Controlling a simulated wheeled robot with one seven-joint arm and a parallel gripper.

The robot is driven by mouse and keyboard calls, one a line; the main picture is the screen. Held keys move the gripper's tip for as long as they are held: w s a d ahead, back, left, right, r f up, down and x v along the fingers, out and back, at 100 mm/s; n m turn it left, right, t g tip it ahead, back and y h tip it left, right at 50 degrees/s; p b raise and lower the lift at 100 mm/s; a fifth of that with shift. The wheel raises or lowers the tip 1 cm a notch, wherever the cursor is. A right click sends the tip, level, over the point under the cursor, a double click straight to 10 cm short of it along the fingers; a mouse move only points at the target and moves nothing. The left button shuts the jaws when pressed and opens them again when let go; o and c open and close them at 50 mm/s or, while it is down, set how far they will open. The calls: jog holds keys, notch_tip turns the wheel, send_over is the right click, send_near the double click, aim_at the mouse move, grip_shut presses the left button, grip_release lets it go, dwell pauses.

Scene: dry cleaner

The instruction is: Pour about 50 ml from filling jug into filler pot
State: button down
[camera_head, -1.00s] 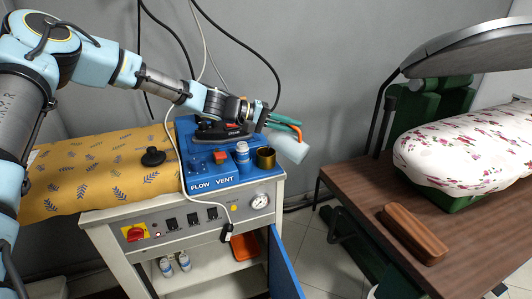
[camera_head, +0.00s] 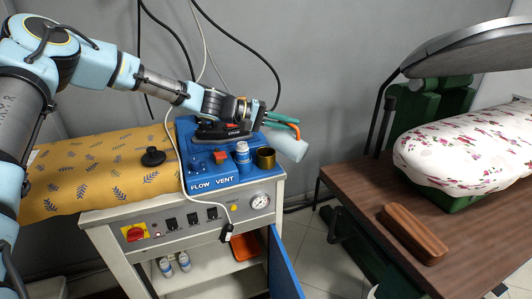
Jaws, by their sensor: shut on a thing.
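My gripper (camera_head: 279,119) is shut on the orange handle of the filling jug (camera_head: 288,145). The jug is pale blue and tilted, with its lower end pointing down and to the right. It is held in the air to the upper right of the filler pot (camera_head: 265,158). The pot looks like a small brass-coloured open cup, upright on the blue tray (camera_head: 226,183) at its right end. The inside of the jug and any liquid in it cannot be made out. No stream is visible.
An iron (camera_head: 222,131), a white bottle with a blue cap (camera_head: 242,153) and a red-orange item (camera_head: 221,156) stand close left of the pot. A white cord crosses the tray's left side. At right, a wooden table (camera_head: 355,180) holds a brush (camera_head: 413,234) and a floral press board (camera_head: 465,150).

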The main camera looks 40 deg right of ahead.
aim_at(298, 135)
jog(key=shift+w+a+r+n+g+h, duration=0.1)
jog(key=shift+w+r+n+g+h, duration=0.2)
jog(key=shift+w+n+g, duration=0.15)
dwell(1.0)
jog(key=s, duration=0.1)
jog(key=s+m+t, duration=0.1)
jog(key=shift+s+f+y, duration=0.35)
jog(key=shift+y, duration=0.05)
jog(key=shift+s+d+f+m+t+y+b, duration=0.15)
jog(key=shift+s+f+m+t+b, duration=0.15)
jog(key=shift+s+f+t+b, duration=0.25)
jog(key=shift+s+d+f+m+t+y+b, duration=0.1)
jog(key=shift+s+f+m+t+y+b, duration=0.15)
jog(key=shift+f+b, duration=0.35)
jog(key=shift+s, duration=0.1)
jog(key=shift+r, duration=0.1)
jog(key=s+f+t+b, duration=0.1)
jog(key=s+f+m+t+b, duration=0.1)
jog(key=f+b, duration=0.1)
jog(key=f+m+t+y+b, duration=0.1)
jog(key=b, duration=0.1)
jog(key=shift+s+d+f+t, duration=0.2)
jog(key=shift+s+d+t, duration=0.05)
jog(key=shift+s, duration=0.15)
jog(key=s+d+f+m+t+y+p, duration=0.1)
jog(key=s+f+m+t+p, duration=0.2)
jog(key=s+f+t+p, duration=0.2)
jog(key=shift+s+f+m+t, duration=0.35)
jog(key=shift+f+t, duration=0.25)
jog(key=shift+f, duration=0.65)
